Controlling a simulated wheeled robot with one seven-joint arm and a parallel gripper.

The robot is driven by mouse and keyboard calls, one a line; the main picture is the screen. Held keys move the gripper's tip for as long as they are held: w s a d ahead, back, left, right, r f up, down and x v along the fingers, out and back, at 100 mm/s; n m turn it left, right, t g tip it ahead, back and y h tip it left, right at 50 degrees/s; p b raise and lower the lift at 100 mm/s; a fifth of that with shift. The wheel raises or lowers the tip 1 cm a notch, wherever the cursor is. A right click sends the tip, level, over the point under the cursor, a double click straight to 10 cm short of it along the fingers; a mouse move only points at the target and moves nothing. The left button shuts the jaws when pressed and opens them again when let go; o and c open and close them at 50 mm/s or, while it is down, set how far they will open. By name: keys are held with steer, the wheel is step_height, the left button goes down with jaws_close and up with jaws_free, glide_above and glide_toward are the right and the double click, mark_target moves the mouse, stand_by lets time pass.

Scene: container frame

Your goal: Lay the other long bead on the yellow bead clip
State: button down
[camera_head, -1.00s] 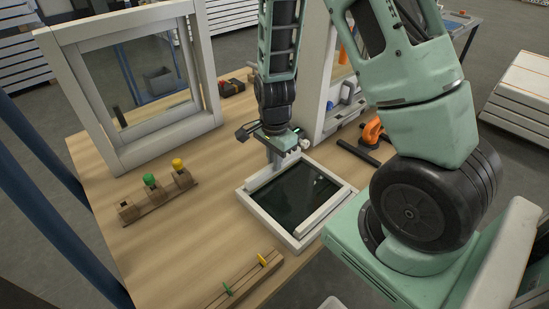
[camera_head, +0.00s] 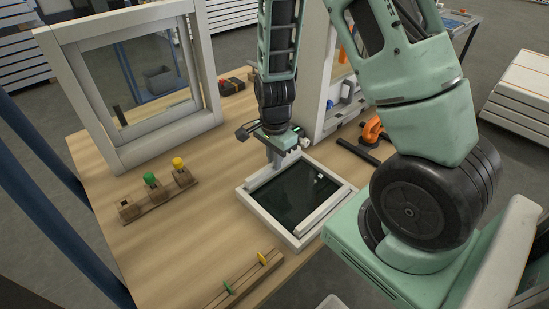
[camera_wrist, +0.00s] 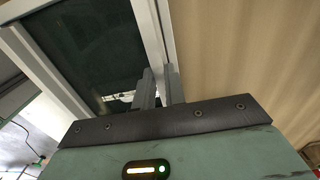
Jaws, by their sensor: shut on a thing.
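The white frame with dark glass (camera_head: 268,219) lies flat on the wooden table. My gripper (camera_head: 276,163) points down at its far-left side and is shut on a long pale bead there. In the wrist view my fingers (camera_wrist: 160,85) close at the white strip along the glass edge; the gripped part is mostly hidden. Another long white bead (camera_head: 325,211) lies along the near-right side of the frame. The yellow bead clip (camera_head: 263,259) stands on a wooden rail at the table's front edge, beside a green clip (camera_head: 227,288).
A wooden rack (camera_head: 157,198) with green and yellow knobs lies to the left. An upright white window frame (camera_head: 128,85) stands behind it. Black bars (camera_head: 357,151) and an orange tool (camera_head: 372,130) lie to the right. Table between rack and clip rail is clear.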

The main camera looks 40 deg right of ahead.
steer(key=shift+f+b, duration=0.3)
steer(key=shift+f, duration=0.2)
steer(key=c, duration=1.4)
jaws_free()
steer(key=shift+r, duration=0.1)
step_height(320, 180, up, 17)
steer(key=shift+r+p, duration=0.15)
steer(key=shift+p, duration=0.95)
